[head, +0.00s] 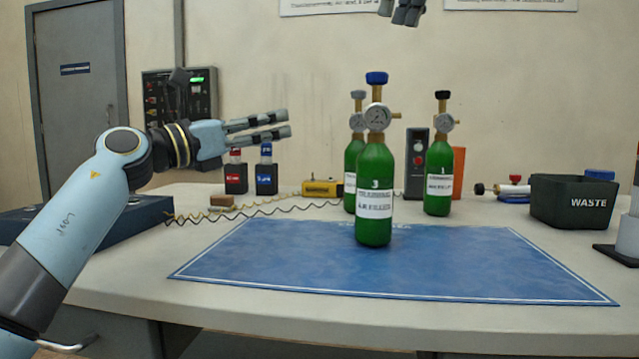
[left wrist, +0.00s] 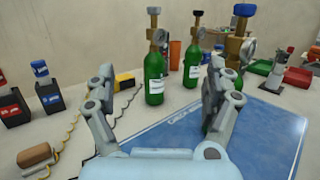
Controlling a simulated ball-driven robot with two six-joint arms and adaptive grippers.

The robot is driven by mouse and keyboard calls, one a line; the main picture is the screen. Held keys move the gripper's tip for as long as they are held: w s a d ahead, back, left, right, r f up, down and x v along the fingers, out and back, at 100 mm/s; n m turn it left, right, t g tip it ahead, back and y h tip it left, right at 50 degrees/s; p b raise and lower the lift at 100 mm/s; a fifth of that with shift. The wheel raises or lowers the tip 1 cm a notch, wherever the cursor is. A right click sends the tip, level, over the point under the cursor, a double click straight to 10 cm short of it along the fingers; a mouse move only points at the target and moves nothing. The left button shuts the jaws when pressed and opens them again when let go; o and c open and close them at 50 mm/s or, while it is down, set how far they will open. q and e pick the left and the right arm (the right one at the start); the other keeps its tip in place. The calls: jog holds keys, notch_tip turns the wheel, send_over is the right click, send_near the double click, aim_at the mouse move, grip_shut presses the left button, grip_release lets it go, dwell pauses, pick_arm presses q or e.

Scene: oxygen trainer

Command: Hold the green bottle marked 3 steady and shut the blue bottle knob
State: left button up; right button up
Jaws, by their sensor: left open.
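The green bottle marked 3 (head: 375,222) stands upright on the blue mat (head: 300,262), with a brass valve and gauge (head: 377,117) and a blue knob (head: 376,78) on top. My left gripper (head: 287,124) is open and empty, left of the bottle and apart from it, at about gauge height. In the left wrist view, the bottle is partly hidden behind the right finger of my left gripper (left wrist: 160,72), and its blue knob (left wrist: 243,10) shows at the top edge. My right gripper (head: 404,12) shows only partly at the top edge, above the bottles; its opening is unclear.
A green bottle with a grey knob (head: 351,165) stands close behind bottle 3, and bottle 1 (head: 439,185) stands to the right. The front mat is clear.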

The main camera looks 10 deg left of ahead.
aim_at(362, 180)
pick_arm(q)
jog(key=s+d+f+m+g, duration=0.1)
jog(key=s+d+f+g, duration=0.1)
jog(key=s+d+f, duration=0.3)
jog(key=s+d+f+g, duration=0.1)
jog(key=d+f, duration=0.3)
jog(key=d, duration=0.2)
jog(key=x, duration=1)
jog(key=shift+d, duration=0.4)
grip_shut()
